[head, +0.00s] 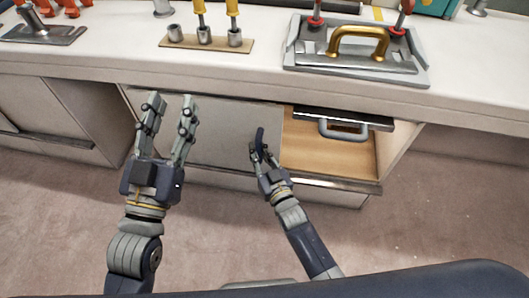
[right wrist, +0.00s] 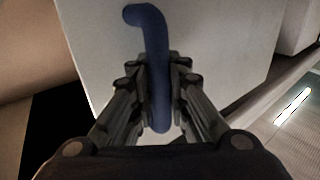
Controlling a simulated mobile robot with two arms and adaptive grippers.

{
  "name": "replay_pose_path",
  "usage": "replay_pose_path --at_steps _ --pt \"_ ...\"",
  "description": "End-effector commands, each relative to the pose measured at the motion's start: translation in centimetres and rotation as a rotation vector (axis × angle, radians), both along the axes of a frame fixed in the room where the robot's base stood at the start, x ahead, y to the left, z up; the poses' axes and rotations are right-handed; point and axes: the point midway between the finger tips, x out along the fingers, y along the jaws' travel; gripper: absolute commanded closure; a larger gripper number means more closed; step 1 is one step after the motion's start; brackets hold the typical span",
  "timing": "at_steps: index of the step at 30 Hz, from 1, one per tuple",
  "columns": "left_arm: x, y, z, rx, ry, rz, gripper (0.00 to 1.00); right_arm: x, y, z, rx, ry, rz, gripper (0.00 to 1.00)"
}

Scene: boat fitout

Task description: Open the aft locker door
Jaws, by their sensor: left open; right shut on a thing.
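A pale locker door (head: 225,130) sits under the worktop, and its flat face fills much of the right wrist view (right wrist: 225,45). It has a dark blue bar handle (head: 260,138), which shows bent at its upper end in the right wrist view (right wrist: 157,50). My right gripper (head: 261,153) is shut on this handle, with a finger on each side of it (right wrist: 160,85). My left gripper (head: 172,105) is open and empty, fingers pointing up, in front of the door's left part. It hides some of the panel.
Right of the door is an open wood-lined space (head: 325,158) with a grey handle (head: 342,129) at its top. The worktop (head: 255,70) above carries a grey plate with a gold handle (head: 360,42) and a tool rack (head: 205,42). The floor (head: 430,220) at right is clear.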

Motion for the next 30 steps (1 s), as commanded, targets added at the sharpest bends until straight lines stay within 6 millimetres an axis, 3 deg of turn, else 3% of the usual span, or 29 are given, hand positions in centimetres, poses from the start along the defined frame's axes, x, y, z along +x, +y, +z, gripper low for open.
replay_pose_path --at_steps 8,9,20,25,30 --pt "0.0 0.0 0.0 0.0 -0.001 0.0 0.58 -0.4 0.4 -0.4 0.0 0.009 0.007 1.0" --pt "0.0 0.0 0.0 0.0 0.0 0.0 0.58 -0.4 0.4 -0.4 0.0 0.009 0.007 0.76" --pt "0.0 0.0 0.1 -0.001 -0.001 0.0 0.58 -0.4 0.0 -0.2 -0.001 0.005 0.002 0.76" --pt "0.0 0.0 0.0 0.0 -0.001 0.0 0.58 -2.3 -0.6 -0.3 -0.001 0.006 0.003 0.76" --pt "0.0 0.0 0.0 0.0 -0.001 0.0 0.58 -5.7 -1.7 -0.3 -0.002 0.008 0.004 0.76"
